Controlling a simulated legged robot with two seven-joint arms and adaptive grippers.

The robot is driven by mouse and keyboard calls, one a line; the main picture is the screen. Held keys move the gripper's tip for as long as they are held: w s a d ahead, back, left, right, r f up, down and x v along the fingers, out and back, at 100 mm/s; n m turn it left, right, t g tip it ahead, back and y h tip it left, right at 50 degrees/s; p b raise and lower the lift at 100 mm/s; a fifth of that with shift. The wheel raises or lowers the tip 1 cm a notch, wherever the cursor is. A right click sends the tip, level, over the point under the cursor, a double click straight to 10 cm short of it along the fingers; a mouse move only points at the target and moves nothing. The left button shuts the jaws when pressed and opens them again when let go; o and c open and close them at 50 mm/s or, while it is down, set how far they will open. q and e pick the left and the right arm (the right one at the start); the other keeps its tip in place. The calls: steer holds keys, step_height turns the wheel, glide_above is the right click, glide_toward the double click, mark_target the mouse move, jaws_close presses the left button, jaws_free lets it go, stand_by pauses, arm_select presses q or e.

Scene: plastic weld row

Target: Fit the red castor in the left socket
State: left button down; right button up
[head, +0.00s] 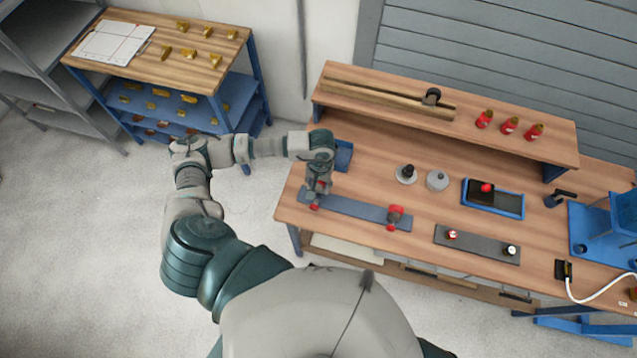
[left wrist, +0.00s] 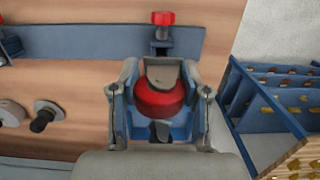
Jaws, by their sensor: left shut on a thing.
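My left gripper (head: 318,187) is over the left part of the workbench, near the left end of a blue-grey bar (head: 355,212). In the left wrist view the gripper (left wrist: 160,108) is shut on the red castor (left wrist: 160,101), a round red piece with a grey top. A blue tray (head: 344,157) is beside the gripper; whether the castor touches anything below is hidden. A red-topped clamp (left wrist: 162,22) stands on the bar close by. I cannot make out which place is the left socket. My right gripper is not in view.
A second red clamp (head: 395,215) is at the bar's right end. Red bottles (head: 509,126) stand on the raised shelf.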

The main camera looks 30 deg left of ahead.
arm_select(q)
steer(key=shift+s+r, duration=0.1)
steer(key=shift+s, duration=0.15)
stand_by(0.4)
steer(key=shift+b, duration=0.35)
steer(key=shift+b, duration=0.3)
stand_by(0.4)
steer(key=shift+f+b, duration=1)
steer(key=shift+b, duration=0.2)
steer(key=shift+b, duration=0.3)
